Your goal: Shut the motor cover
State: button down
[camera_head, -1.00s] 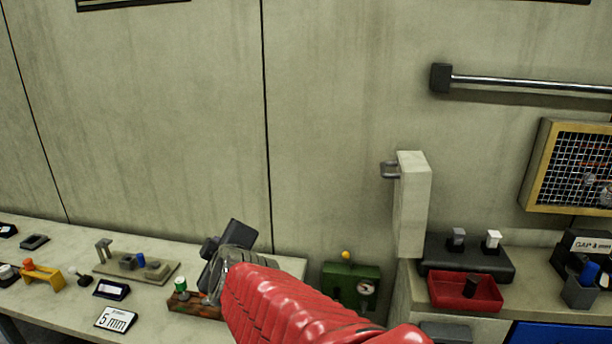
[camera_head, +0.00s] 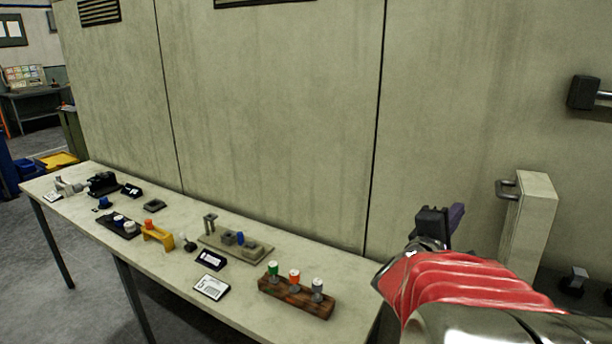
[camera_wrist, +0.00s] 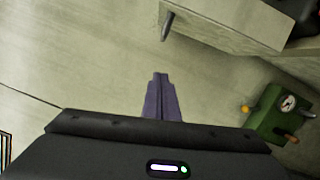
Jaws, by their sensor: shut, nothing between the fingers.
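A cream upright panel or box (camera_head: 530,225) with a grey handle (camera_head: 507,189) on its left side stands at the right of the head view. It looks like the motor cover, but I cannot tell for sure. In the wrist view the cream panel (camera_wrist: 225,28) is at the top, with its handle (camera_wrist: 168,27) pointing down. My gripper (camera_head: 443,222) is shut and empty, left of the panel and apart from it. In the wrist view its purple-grey fingers (camera_wrist: 160,85) are together, below the handle. The motor itself cannot be made out.
A long bench (camera_head: 255,320) runs along the wall with a wooden block of coloured knobs (camera_head: 296,297), a yellow bracket (camera_head: 158,236) and small signs. A green box with a gauge (camera_wrist: 270,115) is at right in the wrist view. Floor is free at left.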

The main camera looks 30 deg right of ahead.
jog(key=shift+d, duration=0.1)
jog(key=d+r, duration=0.1)
jog(key=d, duration=1)
jog(key=shift+s+d+r, duration=0.15)
jog(key=shift+s+r, duration=0.2)
jog(key=shift+s, duration=0.1)
